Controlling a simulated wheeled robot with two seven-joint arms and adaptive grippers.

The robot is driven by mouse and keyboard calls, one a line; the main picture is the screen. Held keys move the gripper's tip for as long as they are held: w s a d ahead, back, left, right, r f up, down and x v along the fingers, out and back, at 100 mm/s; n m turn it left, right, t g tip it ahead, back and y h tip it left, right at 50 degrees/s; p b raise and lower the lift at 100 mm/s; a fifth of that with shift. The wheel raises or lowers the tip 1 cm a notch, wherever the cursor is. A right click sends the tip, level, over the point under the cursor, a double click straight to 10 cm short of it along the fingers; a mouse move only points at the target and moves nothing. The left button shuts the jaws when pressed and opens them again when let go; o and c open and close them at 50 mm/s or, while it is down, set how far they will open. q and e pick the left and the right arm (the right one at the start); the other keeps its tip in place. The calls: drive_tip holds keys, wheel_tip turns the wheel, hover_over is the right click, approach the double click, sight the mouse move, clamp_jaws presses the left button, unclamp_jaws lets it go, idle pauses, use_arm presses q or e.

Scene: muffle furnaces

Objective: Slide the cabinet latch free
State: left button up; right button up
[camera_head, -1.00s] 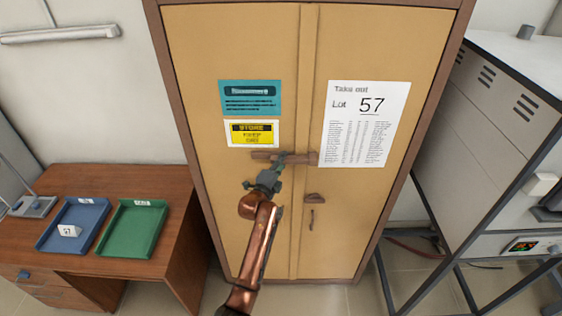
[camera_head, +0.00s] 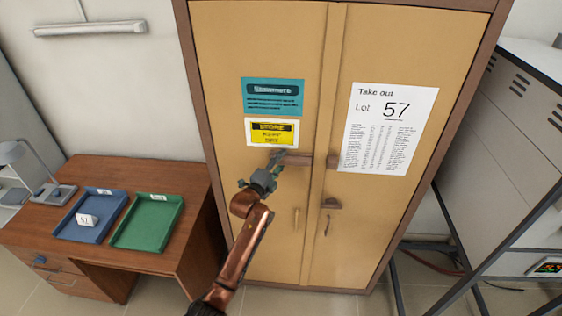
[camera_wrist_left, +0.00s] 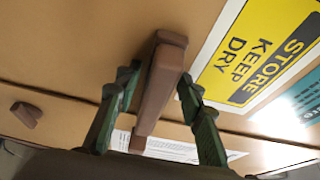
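The tan two-door cabinet (camera_head: 270,30) stands ahead, shut. Its brown latch bar (camera_head: 303,160) lies level on the left door, just left of the centre seam. A small brown bracket (camera_head: 333,161) sits beside the seam on the right door. My left gripper (camera_head: 276,158) is at the bar's left part and hides some of it. My right gripper is not in view.
A brown desk (camera_head: 85,182) with a blue tray (camera_head: 68,228) and a green tray (camera_head: 148,222) stands at the left. A dark-framed rack (camera_head: 465,222) is at the right. A brown handle (camera_head: 331,203) sticks out of the right door below the bracket.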

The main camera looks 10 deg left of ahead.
use_arm(q)
drive_tip(key=shift+d, duration=0.15)
drive_tip(key=v, duration=1.2)
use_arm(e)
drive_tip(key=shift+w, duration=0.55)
